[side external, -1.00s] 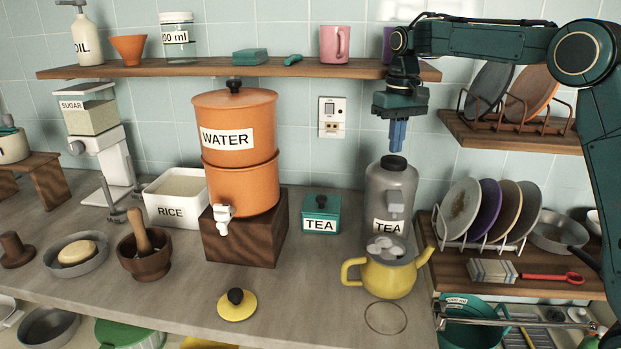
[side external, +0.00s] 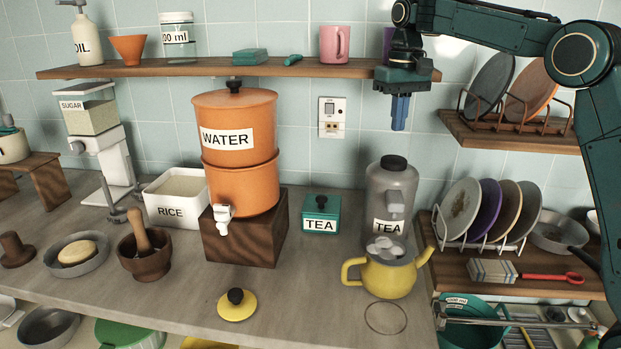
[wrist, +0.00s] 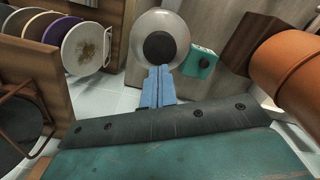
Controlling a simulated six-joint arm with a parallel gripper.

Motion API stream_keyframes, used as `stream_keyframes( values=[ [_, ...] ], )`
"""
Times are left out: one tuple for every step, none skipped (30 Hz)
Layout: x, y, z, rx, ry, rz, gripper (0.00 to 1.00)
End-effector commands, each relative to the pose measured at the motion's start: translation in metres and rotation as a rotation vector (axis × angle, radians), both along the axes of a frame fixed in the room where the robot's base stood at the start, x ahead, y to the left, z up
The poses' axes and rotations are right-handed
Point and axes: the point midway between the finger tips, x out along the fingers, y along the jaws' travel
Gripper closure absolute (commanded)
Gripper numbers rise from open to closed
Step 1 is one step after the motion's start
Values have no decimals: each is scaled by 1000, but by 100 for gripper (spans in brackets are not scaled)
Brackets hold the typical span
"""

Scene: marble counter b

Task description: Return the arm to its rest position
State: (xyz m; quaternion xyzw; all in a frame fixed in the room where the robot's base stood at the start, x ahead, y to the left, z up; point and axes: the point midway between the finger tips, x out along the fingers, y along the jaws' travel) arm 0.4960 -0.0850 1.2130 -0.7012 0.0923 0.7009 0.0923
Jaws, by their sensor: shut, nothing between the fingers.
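My gripper (side external: 400,112) has blue fingers and hangs pointing down, high above the counter, just in front of the right end of the upper shelf. Its fingers are shut together with nothing between them. It is above the grey tea dispenser (side external: 389,190) with the black lid, apart from it. In the wrist view the shut fingers (wrist: 160,85) show in front of the dispenser's round top (wrist: 160,45).
The wooden upper shelf (side external: 215,68) carries a pink mug (side external: 334,44) close to my arm. A plate rack (side external: 520,110) stands on the right shelf. A yellow teapot (side external: 388,275) with white pieces in its top stands before the dispenser. An orange water dispenser (side external: 235,185) is left.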

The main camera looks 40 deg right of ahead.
Motion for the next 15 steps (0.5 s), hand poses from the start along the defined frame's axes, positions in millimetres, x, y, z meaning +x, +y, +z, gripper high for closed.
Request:
stream_keyframes(
  values=[
    [0,0,3,0,-1,0,100],
    [0,0,5,0,0,0,100],
    [0,0,7,0,0,0,100],
    [0,0,8,0,-1,0,100],
    [0,0,9,0,-1,0,100],
    [0,0,10,0,0,0,100],
    [0,0,10,0,0,0,100],
    [0,0,10,0,1,0,100],
    [0,0,10,0,1,0,100],
    [0,0,10,0,1,0,100],
    [0,0,10,0,1,0,100],
    [0,0,10,0,1,0,100],
    [0,0,10,0,1,0,100],
    [0,0,10,0,1,0,100],
    [0,0,10,0,1,0,100]
  ],
)
